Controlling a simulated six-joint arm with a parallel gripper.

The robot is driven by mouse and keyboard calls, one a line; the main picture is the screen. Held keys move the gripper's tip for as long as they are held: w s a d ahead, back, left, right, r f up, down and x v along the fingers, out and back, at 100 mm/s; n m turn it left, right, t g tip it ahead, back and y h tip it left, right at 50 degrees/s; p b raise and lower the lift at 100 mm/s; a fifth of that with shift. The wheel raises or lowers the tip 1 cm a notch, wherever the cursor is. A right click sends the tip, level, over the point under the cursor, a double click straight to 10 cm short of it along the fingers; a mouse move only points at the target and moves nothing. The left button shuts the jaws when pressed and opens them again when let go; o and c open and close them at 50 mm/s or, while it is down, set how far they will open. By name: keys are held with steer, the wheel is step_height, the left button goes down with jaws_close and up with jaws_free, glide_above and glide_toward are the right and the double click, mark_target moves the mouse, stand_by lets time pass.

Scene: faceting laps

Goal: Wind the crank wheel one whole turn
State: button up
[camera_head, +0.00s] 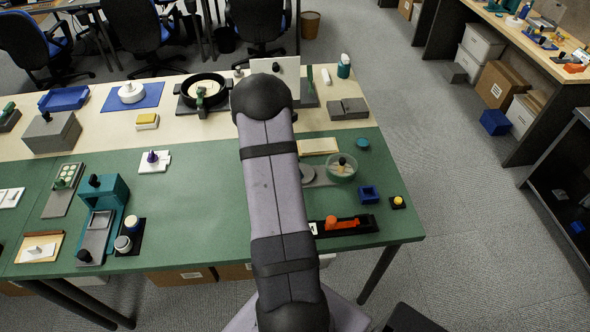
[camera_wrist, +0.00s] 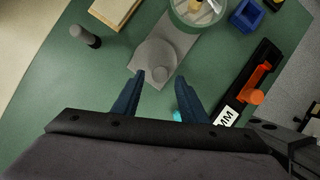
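A round pale-green-rimmed wheel or dish (camera_head: 342,174) with an upright knobbed handle sits right of my arm on the green mat. It looks like the crank wheel, and it is cut off at the top of the wrist view (camera_wrist: 190,20). A grey plate (camera_wrist: 178,40) carrying a round grey disc (camera_wrist: 157,58) reaches up to it; in the head view, my arm partly hides the disc (camera_head: 306,173). My gripper (camera_wrist: 161,80) is open and empty, its fingertips just short of the disc, apart from the handle. The head view does not show the fingers.
A black tray with an orange lever (camera_wrist: 256,90) lies to the right. A blue open box (camera_wrist: 247,16) stands beyond it. A grey post (camera_wrist: 85,36) and a tan block (camera_wrist: 114,10) are at left. Bare green mat (camera_head: 225,190) lies left of my arm.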

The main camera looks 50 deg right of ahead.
steer(key=shift+p+x, duration=0.3)
steer(key=shift+x, duration=1.15)
steer(key=shift+c, duration=0.3)
jaws_close()
steer(key=m, duration=0.1)
steer(key=w+m+g+b, duration=0.1)
steer(key=m, duration=0.1)
steer(key=shift+d+f+y, duration=0.1)
steer(key=shift+y, duration=0.2)
steer(key=m+b, duration=0.1)
steer(key=w+m+g, duration=0.1)
steer(key=m, duration=0.1)
steer(key=shift+d+f+b, duration=0.1)
steer(key=shift+d+b, duration=0.1)
steer(key=shift+b, duration=0.15)
steer(key=m+b, duration=0.1)
steer(key=m+y, duration=0.1)
steer(key=shift+w+d+m+g+b, duration=0.25)
steer(key=shift+w+m+g+b, duration=0.05)
steer(key=shift+m+b, duration=0.1)
steer(key=shift+w+d+m+g+y+b, duration=0.2)
steer(key=shift+m+y+b, duration=0.2)
steer(key=shift+m, duration=0.45)
steer(key=shift+w+d+m+g+y+b, duration=0.15)
steer(key=shift+m+y+b, duration=0.25)
steer(key=shift+m, duration=0.45)
